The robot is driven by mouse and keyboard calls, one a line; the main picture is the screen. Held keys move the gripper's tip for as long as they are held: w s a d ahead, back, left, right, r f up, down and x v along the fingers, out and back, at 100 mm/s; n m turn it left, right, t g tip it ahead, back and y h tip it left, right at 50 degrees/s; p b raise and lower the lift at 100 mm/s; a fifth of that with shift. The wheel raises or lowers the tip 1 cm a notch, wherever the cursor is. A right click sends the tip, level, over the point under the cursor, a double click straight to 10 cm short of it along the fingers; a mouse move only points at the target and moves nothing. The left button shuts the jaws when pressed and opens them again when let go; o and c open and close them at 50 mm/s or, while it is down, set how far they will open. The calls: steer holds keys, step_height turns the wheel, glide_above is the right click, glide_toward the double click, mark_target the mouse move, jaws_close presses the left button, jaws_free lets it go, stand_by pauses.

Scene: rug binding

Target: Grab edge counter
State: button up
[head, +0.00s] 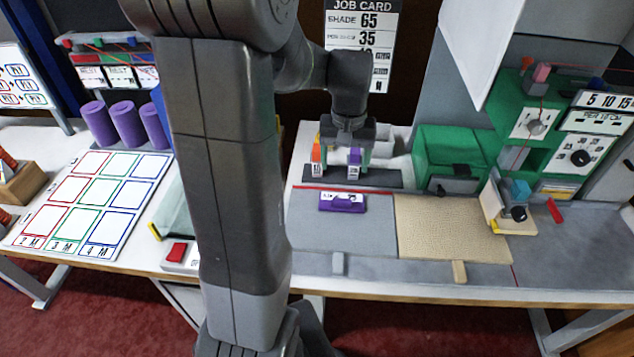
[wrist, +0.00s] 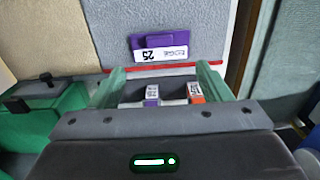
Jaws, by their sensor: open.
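The purple edge counter (head: 342,202), with a white label, lies on the grey mat near its back red line. In the wrist view the counter (wrist: 158,42) shows a label reading EDGE and 25, upside down. It is beyond my fingertips and nothing grips it. My gripper (head: 342,152) is open and empty above the dark rack (head: 388,179) behind the mat. In the wrist view my gripper (wrist: 162,78) shows its green fingers spread wide. An orange-red labelled piece (wrist: 195,93) and a purple labelled piece (wrist: 152,92) appear between and below them.
A tan textured mat (head: 440,228) lies right of the grey mat (head: 325,237). A green box (head: 455,150) stands close to the rack's right, with a tall green machine (head: 535,125) farther right. A card with coloured squares (head: 85,205) lies at left.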

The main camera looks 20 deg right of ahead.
glide_above(342, 201)
step_height(342, 201, down, 8)
steer(key=shift+s+f, duration=0.1)
steer(key=shift+f, duration=2.8)
steer(key=c, duration=1.2)
steer(key=shift+r, duration=0.1)
